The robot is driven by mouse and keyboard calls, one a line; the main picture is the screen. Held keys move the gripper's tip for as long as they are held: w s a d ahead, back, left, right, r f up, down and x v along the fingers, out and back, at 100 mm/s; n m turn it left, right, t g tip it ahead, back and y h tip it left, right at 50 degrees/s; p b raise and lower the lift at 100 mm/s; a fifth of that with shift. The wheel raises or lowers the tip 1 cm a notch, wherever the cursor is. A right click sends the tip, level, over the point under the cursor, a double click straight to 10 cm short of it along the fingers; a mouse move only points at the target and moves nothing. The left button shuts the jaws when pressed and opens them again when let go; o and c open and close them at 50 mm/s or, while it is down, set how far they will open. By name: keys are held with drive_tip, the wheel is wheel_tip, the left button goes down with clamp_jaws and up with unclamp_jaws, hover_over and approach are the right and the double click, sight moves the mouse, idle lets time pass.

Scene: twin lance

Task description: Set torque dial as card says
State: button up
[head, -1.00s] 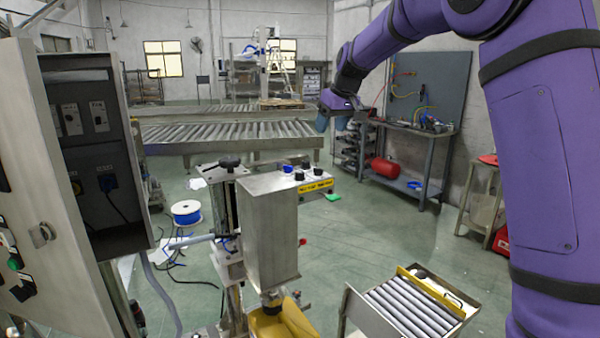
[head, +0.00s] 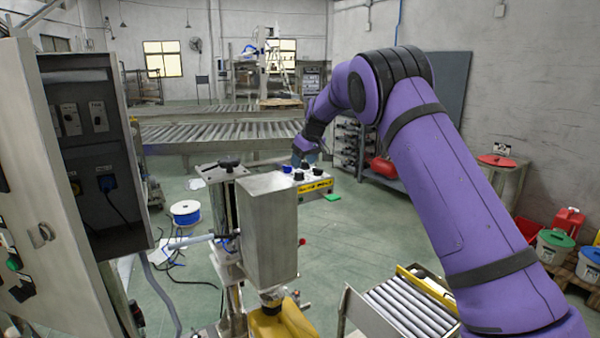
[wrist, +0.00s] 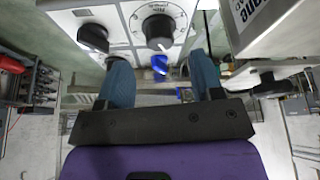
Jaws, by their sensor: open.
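In the wrist view a round black dial (wrist: 158,27) with a printed scale ring sits at the top centre, beside a second black knob (wrist: 92,38). The blue knob (wrist: 160,65) shows between my fingers. My gripper (wrist: 160,62) is open, its two blue fingers apart and the dial just beyond their tips. In the head view my gripper (head: 304,158) is at the panel. Which dial is torque is unreadable.
A sign with large letters (wrist: 248,12) is cut off at the wrist view's upper right. A steel box (head: 268,230) stands below the panel. An open cabinet (head: 95,150) is at left, and a roller stand (head: 400,303) is at lower right.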

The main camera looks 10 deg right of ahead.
sight(299, 172)
drive_tip(key=shift+x, duration=2.5)
drive_tip(key=c, duration=0.9)
drive_tip(key=shift+m, duration=0.3)
drive_tip(key=m+h, duration=0.1)
drive_tip(key=m, duration=0.2)
drive_tip(key=shift+a+m+t+h, duration=0.15)
drive_tip(key=shift+m+t+h, duration=0.15)
drive_tip(key=shift+m+h, duration=0.1)
drive_tip(key=m+h, duration=0.2)
drive_tip(key=m, duration=0.3)
drive_tip(key=shift+m, duration=0.3)
